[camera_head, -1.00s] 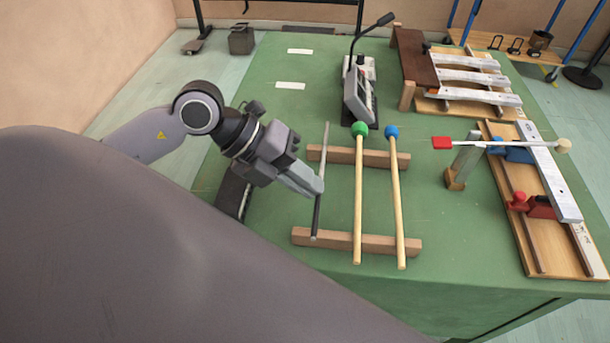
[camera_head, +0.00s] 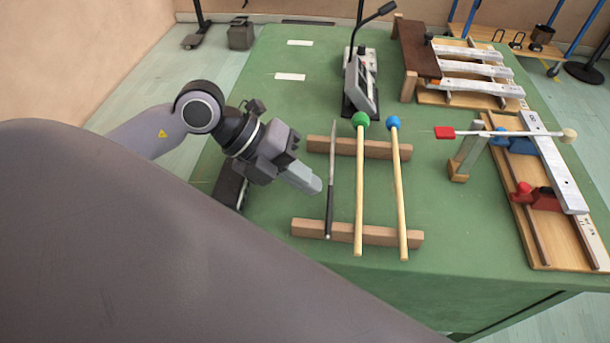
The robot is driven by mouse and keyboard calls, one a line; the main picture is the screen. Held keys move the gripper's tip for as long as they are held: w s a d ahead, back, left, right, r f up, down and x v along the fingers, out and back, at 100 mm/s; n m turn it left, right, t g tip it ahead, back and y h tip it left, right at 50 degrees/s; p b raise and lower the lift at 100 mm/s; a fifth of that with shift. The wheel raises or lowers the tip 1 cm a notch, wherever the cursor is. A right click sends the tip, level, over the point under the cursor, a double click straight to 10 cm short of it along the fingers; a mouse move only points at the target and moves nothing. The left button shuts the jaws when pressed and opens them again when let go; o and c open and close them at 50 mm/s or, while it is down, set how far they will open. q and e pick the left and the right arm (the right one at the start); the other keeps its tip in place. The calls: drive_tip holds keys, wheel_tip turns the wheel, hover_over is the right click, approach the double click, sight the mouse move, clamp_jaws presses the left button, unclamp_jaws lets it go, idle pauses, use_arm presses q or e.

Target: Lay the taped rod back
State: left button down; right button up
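The taped rod (camera_head: 331,178), thin and grey with a dark lower part, lies across two wooden rails, the far rail (camera_head: 385,150) and the near rail (camera_head: 375,235). It is left of two wooden mallets. My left gripper (camera_head: 316,185) is just left of the rod's middle, with its fingertips pointing at it. A narrow gap seems to show between fingertips and rod. The fingers are seen side-on and overlap, so their opening is hidden. My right gripper is out of view.
A green-headed mallet (camera_head: 359,190) and a blue-headed mallet (camera_head: 399,190) lie on the rails right of the rod. A microphone device (camera_head: 360,88) stands behind. Metal bars on wooden frames (camera_head: 555,170) fill the right side.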

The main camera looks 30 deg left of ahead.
use_arm(q)
drive_tip(key=c, duration=1.4)
unclamp_jaws()
drive_tip(key=shift+v, duration=3.55)
drive_tip(key=shift+r, duration=0.1)
